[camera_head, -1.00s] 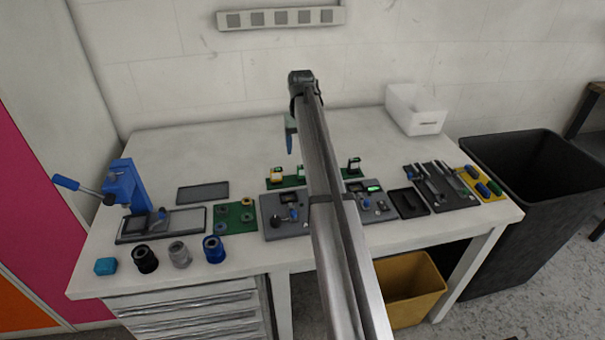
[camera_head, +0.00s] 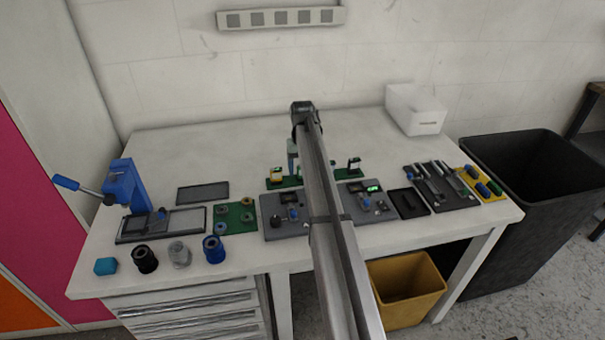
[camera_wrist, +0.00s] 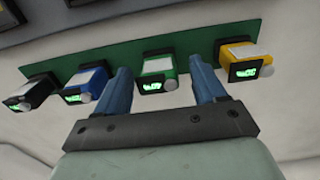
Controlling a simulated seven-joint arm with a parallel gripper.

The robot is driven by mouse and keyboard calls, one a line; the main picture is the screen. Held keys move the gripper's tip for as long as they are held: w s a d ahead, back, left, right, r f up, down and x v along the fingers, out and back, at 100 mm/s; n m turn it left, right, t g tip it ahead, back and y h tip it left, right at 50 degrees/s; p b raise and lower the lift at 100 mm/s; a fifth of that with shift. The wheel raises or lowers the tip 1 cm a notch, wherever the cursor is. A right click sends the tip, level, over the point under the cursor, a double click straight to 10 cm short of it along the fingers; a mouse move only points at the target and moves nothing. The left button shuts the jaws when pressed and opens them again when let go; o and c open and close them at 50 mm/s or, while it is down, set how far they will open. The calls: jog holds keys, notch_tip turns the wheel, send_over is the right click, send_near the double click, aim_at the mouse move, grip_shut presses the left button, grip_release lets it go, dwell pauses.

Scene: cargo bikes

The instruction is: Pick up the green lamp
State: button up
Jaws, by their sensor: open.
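The green lamp (camera_wrist: 158,72) is a small green block with a dark face, a lit green display and a pale round knob. In the wrist view it sits on a green strip (camera_wrist: 195,38) between a blue lamp (camera_wrist: 88,82) and a yellow lamp (camera_wrist: 243,58). My gripper (camera_wrist: 160,66) is open and empty; its two blue fingers appear on either side of the green lamp, without visible contact. The left finger is close to the blue lamp. In the head view, my gripper (camera_head: 293,158) is above the strip, and my arm hides part of the lamp row.
A black lamp (camera_wrist: 38,93) ends the row, seen also in the head view (camera_head: 354,164). Grey device panels (camera_head: 284,214) lie in front of the strip. A blue press (camera_head: 125,186) stands at the left, a white bin (camera_head: 414,110) at the back right. The table behind is clear.

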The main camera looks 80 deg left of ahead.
jog(key=c, duration=1.1)
jog(key=shift+r, duration=0.15)
